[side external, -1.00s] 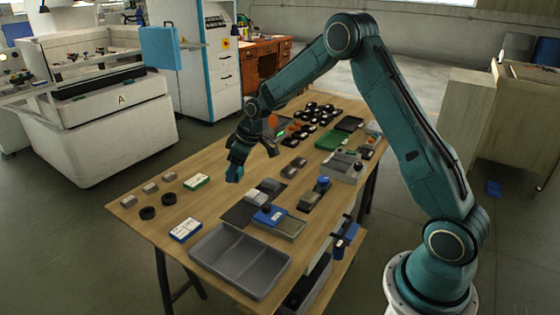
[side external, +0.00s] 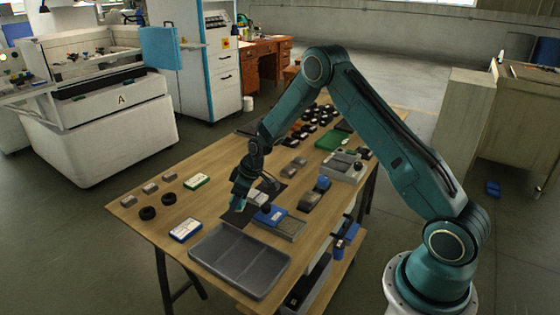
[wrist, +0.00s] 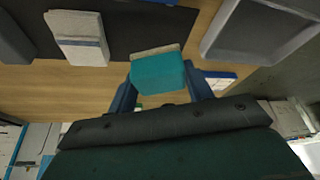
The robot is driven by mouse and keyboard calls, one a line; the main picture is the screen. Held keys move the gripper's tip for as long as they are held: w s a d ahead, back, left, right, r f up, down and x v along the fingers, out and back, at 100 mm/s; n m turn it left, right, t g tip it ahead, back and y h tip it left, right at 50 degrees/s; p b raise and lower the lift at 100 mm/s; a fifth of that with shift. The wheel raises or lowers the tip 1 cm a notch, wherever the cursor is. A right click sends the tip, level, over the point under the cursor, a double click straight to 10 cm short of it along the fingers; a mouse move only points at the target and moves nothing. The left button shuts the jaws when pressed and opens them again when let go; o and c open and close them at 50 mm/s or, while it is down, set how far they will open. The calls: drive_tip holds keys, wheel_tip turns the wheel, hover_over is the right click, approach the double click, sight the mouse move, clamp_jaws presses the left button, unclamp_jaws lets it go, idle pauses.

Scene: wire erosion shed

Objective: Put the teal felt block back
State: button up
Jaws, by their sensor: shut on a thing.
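The teal felt block (wrist: 160,73) is between the two blue fingers of my gripper (wrist: 158,85) in the wrist view, with a pale layer along its far edge. My gripper (side external: 240,196) is shut on it. In the side view the block (side external: 238,204) is small at the fingertips, over the left end of the dark mat (side external: 232,217). Whether it touches the mat cannot be told. In the wrist view the dark mat (wrist: 145,35) lies just beyond the block, with bare wood nearer.
A grey divided tray (side external: 240,260) is close in front of my gripper. A white-and-blue block (wrist: 80,38) lies on the mat. A blue-ended box (side external: 278,222) stands to the right.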

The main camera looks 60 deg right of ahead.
sight(239, 207)
drive_tip(key=shift+f, duration=1.7)
drive_tip(key=shift+f, duration=0.15)
drive_tip(key=o, duration=0.9)
drive_tip(key=shift+v, duration=6.2)
drive_tip(key=shift+a, duration=0.1)
